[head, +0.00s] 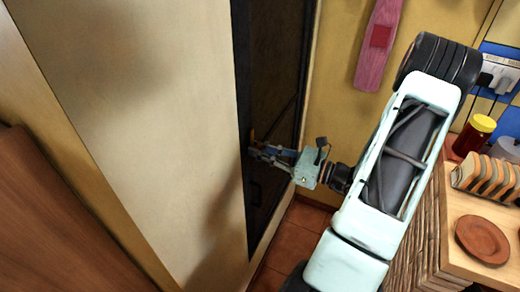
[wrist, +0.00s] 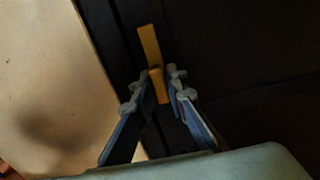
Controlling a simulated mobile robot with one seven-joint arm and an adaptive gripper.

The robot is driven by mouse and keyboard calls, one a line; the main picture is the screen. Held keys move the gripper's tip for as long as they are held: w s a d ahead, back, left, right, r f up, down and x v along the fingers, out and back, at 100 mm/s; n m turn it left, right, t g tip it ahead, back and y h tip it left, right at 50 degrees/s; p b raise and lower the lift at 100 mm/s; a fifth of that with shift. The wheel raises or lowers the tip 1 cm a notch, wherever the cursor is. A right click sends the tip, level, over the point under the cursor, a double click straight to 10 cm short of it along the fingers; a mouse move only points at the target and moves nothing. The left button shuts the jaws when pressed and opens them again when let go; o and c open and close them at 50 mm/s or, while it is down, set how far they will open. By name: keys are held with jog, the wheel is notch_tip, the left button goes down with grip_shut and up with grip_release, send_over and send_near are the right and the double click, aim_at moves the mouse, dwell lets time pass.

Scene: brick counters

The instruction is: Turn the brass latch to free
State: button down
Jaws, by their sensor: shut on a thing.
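The brass latch (wrist: 150,48) is a yellow-orange bar on the dark door frame, seen in the wrist view. Its upper part leans a little to the left, and its lower end lies between the fingers of my gripper (wrist: 155,92). The gripper is shut on this lower part. In the head view my gripper (head: 256,151) reaches the dark door (head: 280,70) at its left edge. Only a small bit of the latch (head: 252,135) shows there, and the fingers hide the rest.
A cream panel (head: 150,100) stands close to the left of the door. To the right, a wooden counter (head: 470,225) holds a toast rack (head: 485,177), a brown plate (head: 482,239) and a yellow-lidded jar (head: 474,135). A pink board (head: 378,45) hangs on the wall.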

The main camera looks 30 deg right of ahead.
jog(key=c, duration=2)
grip_release()
